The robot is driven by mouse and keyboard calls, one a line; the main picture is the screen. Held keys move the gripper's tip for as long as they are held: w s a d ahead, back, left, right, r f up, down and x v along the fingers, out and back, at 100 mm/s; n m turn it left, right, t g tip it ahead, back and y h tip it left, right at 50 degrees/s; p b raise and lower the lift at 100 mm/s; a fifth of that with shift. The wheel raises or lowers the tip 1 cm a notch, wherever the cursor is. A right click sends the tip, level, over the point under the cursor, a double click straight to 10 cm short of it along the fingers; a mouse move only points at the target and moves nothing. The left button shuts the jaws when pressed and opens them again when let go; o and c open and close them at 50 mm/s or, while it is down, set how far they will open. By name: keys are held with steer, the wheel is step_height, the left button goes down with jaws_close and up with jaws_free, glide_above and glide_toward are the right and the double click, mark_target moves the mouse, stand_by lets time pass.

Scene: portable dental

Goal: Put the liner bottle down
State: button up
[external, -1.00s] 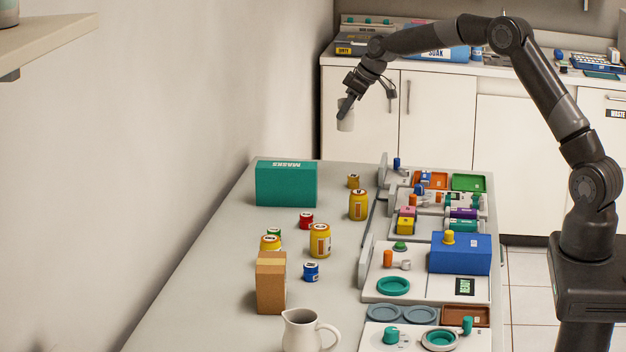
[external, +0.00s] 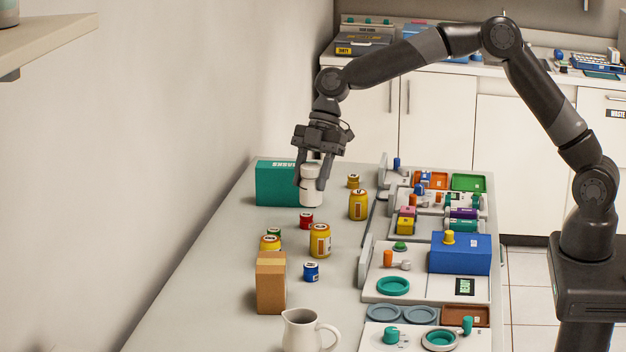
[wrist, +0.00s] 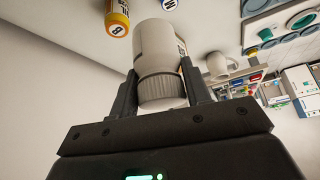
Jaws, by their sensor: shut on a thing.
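The liner bottle (external: 311,190) is white with a ribbed cap, and my gripper (external: 312,182) is shut on it. In the external view it is upright in front of the right end of the teal masks box (external: 275,185), near the far end of the table. I cannot tell whether its base touches the table. In the wrist view the bottle (wrist: 160,55) sits between the two fingers (wrist: 162,95), with its ribbed cap toward the palm. Part of its sides is hidden by the fingers.
Yellow jars (external: 358,205) and a small red jar (external: 306,220) stand close by on the table (external: 215,285). A brown carton (external: 271,284) and a white pitcher (external: 301,331) stand nearer the front. Trays and a blue box (external: 460,254) fill the right side.

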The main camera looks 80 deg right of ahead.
steer(key=s+a+n+g, duration=0.3)
steer(key=s+a+n, duration=0.35)
steer(key=a, duration=0.75)
steer(key=shift+m, duration=0.65)
steer(key=shift+w+a+r+x, duration=0.2)
steer(key=shift+a+x, duration=0.2)
steer(key=shift+x, duration=2.75)
steer(key=shift+w+a+r+x, duration=0.2)
steer(key=shift+a+x, duration=0.25)
steer(key=shift+x, duration=2.7)
steer(key=shift+w+a+r+x, duration=0.25)
steer(key=shift+a+x, duration=0.15)
steer(key=shift+x, duration=2.75)
steer(key=shift+f, duration=0.2)
steer(key=o, duration=1)
steer(key=v, duration=1.2)
steer(key=shift+s+r, duration=0.2)
steer(key=shift+s, duration=0.05)
